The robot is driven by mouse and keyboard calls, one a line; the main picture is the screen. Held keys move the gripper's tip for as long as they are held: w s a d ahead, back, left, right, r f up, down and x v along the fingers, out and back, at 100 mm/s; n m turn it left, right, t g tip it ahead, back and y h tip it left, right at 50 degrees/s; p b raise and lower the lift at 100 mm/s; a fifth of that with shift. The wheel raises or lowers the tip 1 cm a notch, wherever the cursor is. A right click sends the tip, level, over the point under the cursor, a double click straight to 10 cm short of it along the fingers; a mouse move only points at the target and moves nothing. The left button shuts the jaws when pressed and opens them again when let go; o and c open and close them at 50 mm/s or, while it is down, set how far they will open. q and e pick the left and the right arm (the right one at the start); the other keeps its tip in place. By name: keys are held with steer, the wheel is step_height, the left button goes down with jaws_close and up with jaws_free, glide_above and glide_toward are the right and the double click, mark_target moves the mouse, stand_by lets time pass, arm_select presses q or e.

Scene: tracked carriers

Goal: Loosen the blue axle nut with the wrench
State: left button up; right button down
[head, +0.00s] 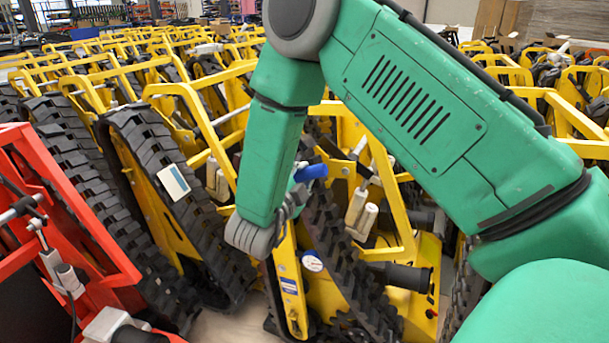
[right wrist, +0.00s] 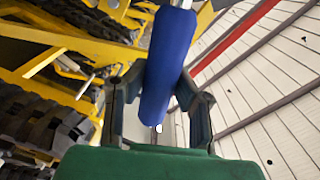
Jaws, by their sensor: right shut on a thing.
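My right gripper (head: 297,192) is at the end of the green arm, in the middle of the head view, among the yellow carriers. It is shut on a blue handle (head: 312,172), which looks like the wrench's grip. In the right wrist view the blue handle (right wrist: 168,65) stands between the two dark fingers (right wrist: 158,98), with a bright metal shaft (right wrist: 181,4) at its top end. The wrench's jaw is not visible. A small white disc with a blue edge (head: 312,261) shows below the gripper; I cannot tell whether it is the axle nut. My left gripper is out of view.
A yellow tracked carrier with a black rubber track (head: 150,175) stands left of the gripper. Another track (head: 335,250) lies close on its right. A red carrier (head: 75,215) fills the lower left. Many yellow frames crowd the background. Little bare floor (head: 222,328) shows.

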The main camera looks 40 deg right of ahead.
steer(key=shift+r, duration=0.2)
stand_by(0.3)
steer(key=shift+w+a+r+n+p, duration=0.2)
steer(key=shift+w+r+n+p, duration=0.25)
steer(key=shift+r+n+p, duration=0.45)
steer(key=shift+f, duration=0.2)
steer(key=shift+w+a+r+n+p, duration=0.2)
steer(key=shift+w+r+n+p, duration=0.35)
steer(key=shift+p, duration=0.5)
steer(key=shift+s+r, duration=0.1)
steer(key=shift+r, duration=0.05)
steer(key=shift+w+a+r+p, duration=0.1)
steer(key=shift+w+r+p, duration=0.2)
steer(key=shift+p, duration=0.2)
steer(key=shift+w+a+r+n+p, duration=0.1)
steer(key=shift+w+r+n+p, duration=0.15)
steer(key=shift+n, duration=0.2)
